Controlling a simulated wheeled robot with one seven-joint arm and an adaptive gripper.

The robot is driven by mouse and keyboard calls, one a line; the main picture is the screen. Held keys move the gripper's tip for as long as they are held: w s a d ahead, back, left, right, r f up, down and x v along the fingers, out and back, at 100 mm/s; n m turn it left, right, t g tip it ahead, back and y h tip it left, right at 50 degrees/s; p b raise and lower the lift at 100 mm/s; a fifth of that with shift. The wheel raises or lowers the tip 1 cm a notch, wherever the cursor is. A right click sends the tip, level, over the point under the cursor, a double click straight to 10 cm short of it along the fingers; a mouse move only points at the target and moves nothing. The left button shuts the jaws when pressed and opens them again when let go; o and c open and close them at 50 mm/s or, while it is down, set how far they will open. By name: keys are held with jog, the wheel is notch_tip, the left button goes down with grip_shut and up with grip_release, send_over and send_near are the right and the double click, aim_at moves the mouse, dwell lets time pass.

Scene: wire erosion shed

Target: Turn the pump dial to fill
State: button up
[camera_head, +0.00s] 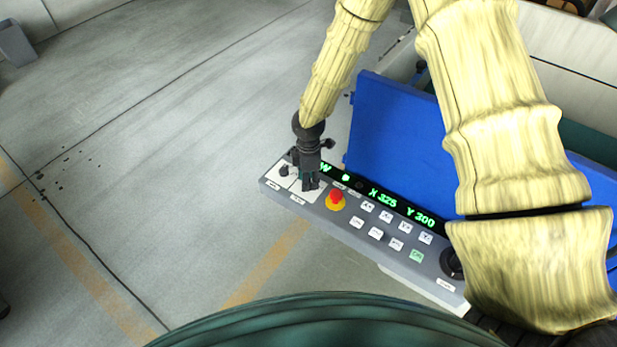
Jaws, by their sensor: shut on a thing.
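The grey control panel (345,222) runs from the middle of the view down to the right. My gripper (310,184) points down at the panel's left part and is shut on a small dark dial, mostly hidden by the fingers. The dial's pointer and its setting cannot be seen. A second dark knob (284,170) sits on a white plate just left of my gripper. The small labels by both are too small to read, so I cannot tell by text which is the pump dial.
A red emergency button (336,196) on a yellow base is close to the right of my gripper. Several white keys, a green key (417,256) and a black dial (451,263) lie further right. A blue panel (398,135) stands behind.

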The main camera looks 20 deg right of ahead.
jog(key=shift+n, duration=0.6)
jog(key=o, duration=1)
jog(key=shift+r, duration=0.1)
notch_tip(320, 180, up, 12)
jog(key=shift+f, duration=0.1)
dwell(0.6)
